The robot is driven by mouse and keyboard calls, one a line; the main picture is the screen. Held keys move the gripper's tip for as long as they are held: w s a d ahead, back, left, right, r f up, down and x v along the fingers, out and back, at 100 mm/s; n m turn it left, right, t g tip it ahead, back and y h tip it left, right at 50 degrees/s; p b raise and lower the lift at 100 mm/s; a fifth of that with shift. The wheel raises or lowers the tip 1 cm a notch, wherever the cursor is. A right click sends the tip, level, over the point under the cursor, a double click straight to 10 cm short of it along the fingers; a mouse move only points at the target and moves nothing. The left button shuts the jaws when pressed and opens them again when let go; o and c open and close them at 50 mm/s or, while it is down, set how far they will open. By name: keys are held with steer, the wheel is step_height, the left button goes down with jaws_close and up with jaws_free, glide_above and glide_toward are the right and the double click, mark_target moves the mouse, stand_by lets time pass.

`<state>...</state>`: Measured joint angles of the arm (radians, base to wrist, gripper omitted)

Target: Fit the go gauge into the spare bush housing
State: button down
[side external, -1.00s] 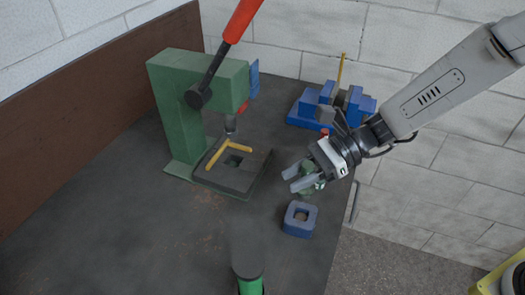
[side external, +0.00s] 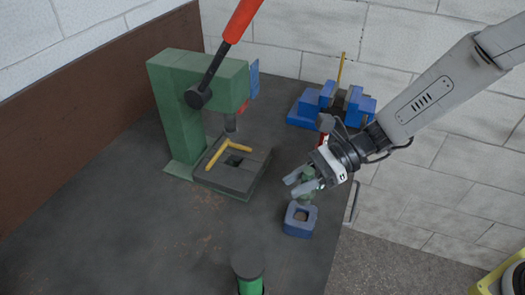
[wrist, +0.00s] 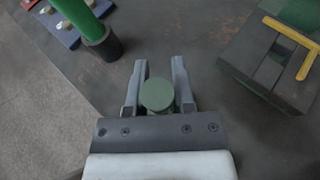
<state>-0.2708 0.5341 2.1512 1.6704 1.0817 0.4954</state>
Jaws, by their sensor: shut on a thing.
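The go gauge, a green round-topped piece, is in my gripper (side external: 304,184), which is shut on it. In the wrist view the gauge (wrist: 157,94) stands between the two grey fingers (wrist: 156,85). The spare bush housing, a blue block (side external: 291,228) with a squarish opening in its top, sits on the bench near its right edge. In the side view the gauge's lower end shows just above the housing's back rim; I cannot tell its height. The housing is not visible in the wrist view.
A green press (side external: 176,115) with a red-handled lever stands at the left. A dark plate (side external: 225,181) with a yellow angle piece lies at its foot. A blue vise-like fixture (side external: 303,112) stands behind. A green cylinder with a dark collar (side external: 248,267) stands in front. The middle bench is clear.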

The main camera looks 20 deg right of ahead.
steer(key=shift+f, duration=1.85)
steer(key=shift+f, duration=1.15)
stand_by(0.5)
steer(key=shift+c, duration=1.9)
jaws_free()
steer(key=shift+d, duration=0.15)
steer(key=v, duration=0.7)
steer(key=shift+d, duration=0.25)
steer(key=shift+r, duration=0.15)
